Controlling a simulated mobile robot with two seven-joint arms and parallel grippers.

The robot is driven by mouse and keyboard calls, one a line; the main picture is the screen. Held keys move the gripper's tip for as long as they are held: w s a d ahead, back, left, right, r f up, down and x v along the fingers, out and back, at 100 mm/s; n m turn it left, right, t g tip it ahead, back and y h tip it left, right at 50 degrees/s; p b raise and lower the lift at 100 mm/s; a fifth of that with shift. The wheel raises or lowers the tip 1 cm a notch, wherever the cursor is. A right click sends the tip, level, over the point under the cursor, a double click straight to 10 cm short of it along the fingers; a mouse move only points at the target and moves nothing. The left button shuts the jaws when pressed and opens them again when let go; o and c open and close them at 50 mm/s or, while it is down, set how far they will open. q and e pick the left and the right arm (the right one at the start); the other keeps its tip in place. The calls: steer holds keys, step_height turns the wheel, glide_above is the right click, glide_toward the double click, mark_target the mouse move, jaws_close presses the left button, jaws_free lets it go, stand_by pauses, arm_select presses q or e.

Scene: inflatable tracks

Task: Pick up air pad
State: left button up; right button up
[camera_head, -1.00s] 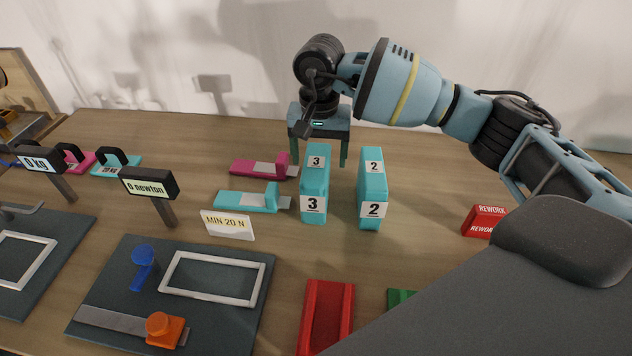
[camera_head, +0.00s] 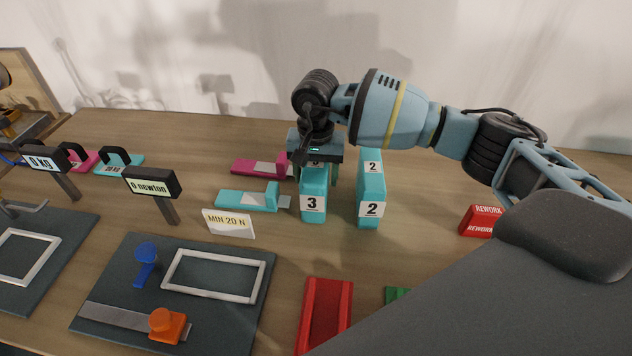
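Two upright teal blocks stand mid-table, one labelled 3 (camera_head: 313,180) and one labelled 2 (camera_head: 371,185). No label tells which thing is the air pad. My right gripper (camera_head: 316,172) points down over the top of block 3 and hides its upper label. One finger shows on the right side of block 3, in the gap before block 2. The other finger is mostly hidden, so I cannot tell whether the fingers press on the block. My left gripper is not in view.
A pink clamp-like piece (camera_head: 262,168) and a teal one (camera_head: 250,198) lie left of block 3. A MIN 20 N sign (camera_head: 229,223), dark mat (camera_head: 215,318), red tray (camera_head: 325,312) and red REWORK sign (camera_head: 480,221) surround them.

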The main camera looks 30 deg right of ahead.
steer(key=c, duration=0.8)
steer(key=shift+r, duration=0.1)
